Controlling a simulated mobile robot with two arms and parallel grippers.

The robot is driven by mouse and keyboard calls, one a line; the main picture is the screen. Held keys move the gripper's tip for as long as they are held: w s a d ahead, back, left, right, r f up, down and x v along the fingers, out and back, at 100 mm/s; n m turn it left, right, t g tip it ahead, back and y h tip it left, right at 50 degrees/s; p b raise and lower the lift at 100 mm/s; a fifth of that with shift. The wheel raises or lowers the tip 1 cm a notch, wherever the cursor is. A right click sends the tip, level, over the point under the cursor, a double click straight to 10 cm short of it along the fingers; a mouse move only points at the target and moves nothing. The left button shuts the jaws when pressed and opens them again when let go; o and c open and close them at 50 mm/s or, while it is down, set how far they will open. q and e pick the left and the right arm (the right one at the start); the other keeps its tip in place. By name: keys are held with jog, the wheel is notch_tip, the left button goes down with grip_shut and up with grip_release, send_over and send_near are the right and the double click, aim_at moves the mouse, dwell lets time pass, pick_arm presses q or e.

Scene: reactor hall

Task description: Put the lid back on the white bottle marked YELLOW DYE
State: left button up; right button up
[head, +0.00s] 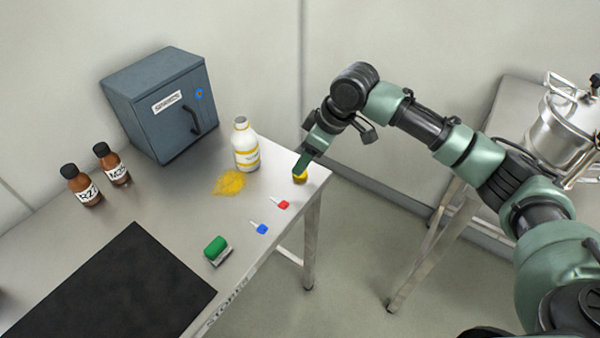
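The white bottle (246,150) with yellow bands stands upright on the table, right of the grey cabinet. No lid shows on its white neck, and its label is too small to read. A small yellow lid (300,178) is at the table's right corner. My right gripper (301,168) points down at the lid, with its tips at or just above it. The fingers are seen edge-on, so I cannot tell whether they are closed on the lid. My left gripper is not in view.
Yellow powder (229,183) lies before the bottle. A red-tagged key (280,204), a blue-tagged key (261,228) and a green-topped block (216,249) lie near the front edge. Two brown bottles (82,187) (113,165), the cabinet (160,103) and a black mat (112,290) are left.

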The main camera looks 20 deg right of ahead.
jog(key=x, duration=0.5)
jog(key=shift+s+d+f, duration=0.2)
jog(key=shift+d+f, duration=0.05)
grip_shut()
